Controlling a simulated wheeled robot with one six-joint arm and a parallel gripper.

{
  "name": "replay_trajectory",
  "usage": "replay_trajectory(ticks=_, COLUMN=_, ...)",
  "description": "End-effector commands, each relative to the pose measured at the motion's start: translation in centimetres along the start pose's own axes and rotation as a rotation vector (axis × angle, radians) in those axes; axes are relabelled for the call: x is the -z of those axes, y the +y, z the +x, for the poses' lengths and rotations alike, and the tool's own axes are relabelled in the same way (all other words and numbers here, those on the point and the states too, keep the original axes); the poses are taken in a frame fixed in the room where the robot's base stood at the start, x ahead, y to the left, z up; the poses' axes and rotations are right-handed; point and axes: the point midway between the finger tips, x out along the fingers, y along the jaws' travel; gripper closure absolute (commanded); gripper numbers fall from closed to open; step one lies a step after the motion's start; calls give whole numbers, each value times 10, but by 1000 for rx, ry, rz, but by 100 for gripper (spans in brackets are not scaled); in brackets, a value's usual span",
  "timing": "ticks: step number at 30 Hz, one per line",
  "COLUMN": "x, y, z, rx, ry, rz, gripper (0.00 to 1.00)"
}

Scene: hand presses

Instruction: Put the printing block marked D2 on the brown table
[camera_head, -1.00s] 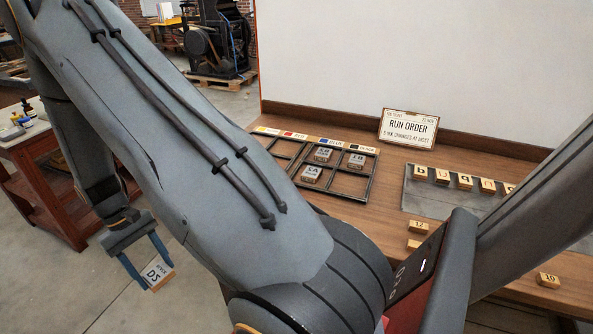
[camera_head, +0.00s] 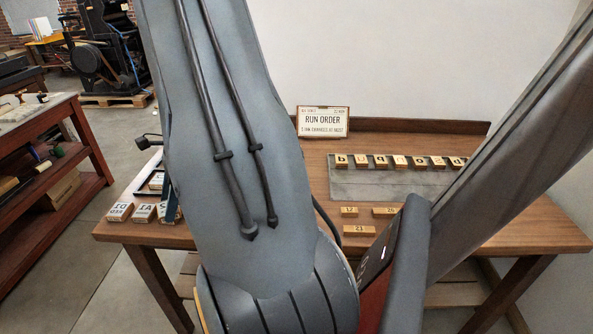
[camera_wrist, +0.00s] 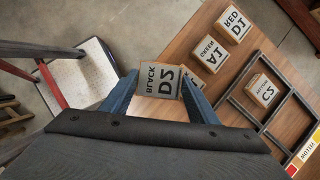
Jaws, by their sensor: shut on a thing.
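The D2 BLACK printing block (camera_wrist: 158,80) is between the blue fingers of my gripper (camera_wrist: 155,84) in the wrist view, which is shut on it. The block is by the left edge of the brown wooden table (camera_wrist: 185,52); I cannot tell its height above the top. In the head view my arm hides most of the gripper, and only a bit of blue finger shows. The table (camera_head: 465,230) spans the middle and right there. Blocks D1 RED (camera_wrist: 235,22) and A1 (camera_wrist: 210,55) sit on the table near the held block. Another block is partly hidden behind the right finger.
A metal divided tray (camera_wrist: 245,115) with block C2 (camera_wrist: 262,90) lies beside these blocks. A grey type tray (camera_head: 350,185), small numbered blocks (camera_head: 385,211) and a RUN ORDER sign (camera_head: 323,121) are on the table. A red-brown bench (camera_head: 98,150) stands at left.

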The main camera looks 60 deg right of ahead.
Motion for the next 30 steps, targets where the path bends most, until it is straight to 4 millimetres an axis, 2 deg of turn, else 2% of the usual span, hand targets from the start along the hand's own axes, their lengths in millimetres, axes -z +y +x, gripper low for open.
replay_trajectory(ticks=1, x=14, y=-4, z=-20, rx=60, ry=0, rz=133, gripper=70)
replay_trajectory(ticks=6, x=42, y=-12, z=-51, rx=176, ry=0, rz=421, gripper=70)
replay_trajectory(ticks=13, x=52, y=-13, z=-60, rx=214, ry=1, rz=518, gripper=70)
replay_trajectory(ticks=17, x=54, y=-13, z=-54, rx=211, ry=1, rz=518, gripper=70)
replay_trajectory(ticks=24, x=70, y=-13, z=-15, rx=209, ry=2, rz=516, gripper=70)
replay_trajectory(ticks=30, x=77, y=-13, z=2, rx=210, ry=2, rz=514, gripper=70)
